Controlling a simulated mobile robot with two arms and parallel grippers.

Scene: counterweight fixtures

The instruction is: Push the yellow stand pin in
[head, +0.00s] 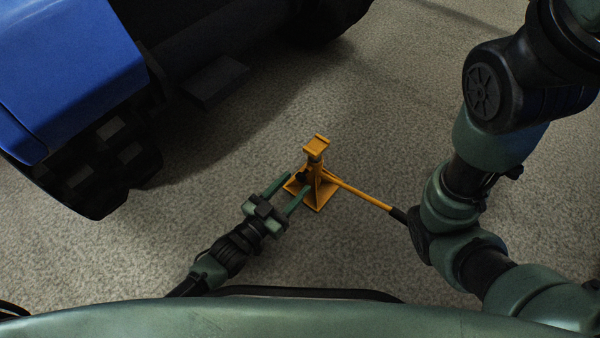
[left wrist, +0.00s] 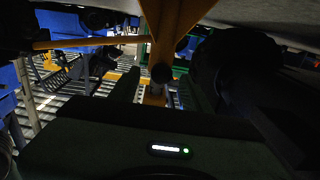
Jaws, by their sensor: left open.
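The yellow stand (head: 320,187) is upright on the carpet, with a square base and a flat top. A dark round knob (head: 303,177), which looks like the pin's end, is on its left side. My left gripper (head: 297,184) is open, its two green fingers pointing at the stand's lower left side. In the left wrist view, the knob (left wrist: 161,73) is ahead between the dark fingers, below the yellow frame (left wrist: 168,22). The fingers do not look closed on it; contact is hard to tell. My right gripper is not seen; only right arm links show.
A yellow rod (head: 360,193) with a black grip (head: 398,214) runs from the stand toward my right arm. A blue vehicle (head: 70,65) with a dark tyre (head: 95,165) stands at upper left. Carpet (head: 330,255) in front of the stand is clear.

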